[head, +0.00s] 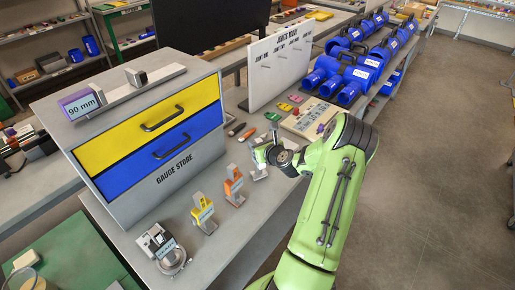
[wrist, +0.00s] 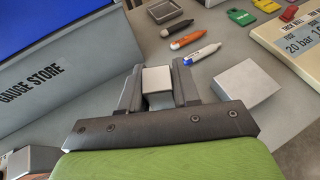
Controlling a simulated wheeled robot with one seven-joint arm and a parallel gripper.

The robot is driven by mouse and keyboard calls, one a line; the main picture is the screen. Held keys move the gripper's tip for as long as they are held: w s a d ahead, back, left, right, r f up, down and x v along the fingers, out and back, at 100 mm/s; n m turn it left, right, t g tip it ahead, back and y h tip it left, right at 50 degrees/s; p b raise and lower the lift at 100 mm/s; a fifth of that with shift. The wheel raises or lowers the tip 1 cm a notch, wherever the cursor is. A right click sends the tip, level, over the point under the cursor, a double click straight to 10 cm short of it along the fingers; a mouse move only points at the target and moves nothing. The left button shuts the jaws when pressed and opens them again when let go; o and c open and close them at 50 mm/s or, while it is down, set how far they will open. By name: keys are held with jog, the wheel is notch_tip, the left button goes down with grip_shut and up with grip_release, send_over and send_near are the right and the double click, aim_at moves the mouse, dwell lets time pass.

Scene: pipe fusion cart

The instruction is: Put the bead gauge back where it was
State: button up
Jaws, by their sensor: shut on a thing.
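My gripper (head: 262,155) is low over the bench in front of the gauge store. In the wrist view its two fingers (wrist: 158,88) are shut on a small pale grey block-like piece, apparently the bead gauge (wrist: 158,78). Its label and lower part are hidden, and I cannot tell whether it touches the bench. A yellow gauge (head: 203,213) and an orange gauge (head: 234,186) stand in a row to the left of my gripper in the head view. A plain grey block (wrist: 247,82) is just right of the fingers in the wrist view.
The gauge store (head: 175,170) has shut yellow and blue drawers, with a purple 90 mm piece (head: 82,104) on top. Marker pens (wrist: 188,40) and a small tray (wrist: 164,12) lie ahead. A control panel (head: 308,120) and white board (head: 280,65) stand beyond. A metal clamp-like tool (head: 163,246) sits front left.

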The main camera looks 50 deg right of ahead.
jog(key=shift+s+f, duration=0.2)
jog(key=shift+f, duration=0.25)
jog(key=o, duration=1)
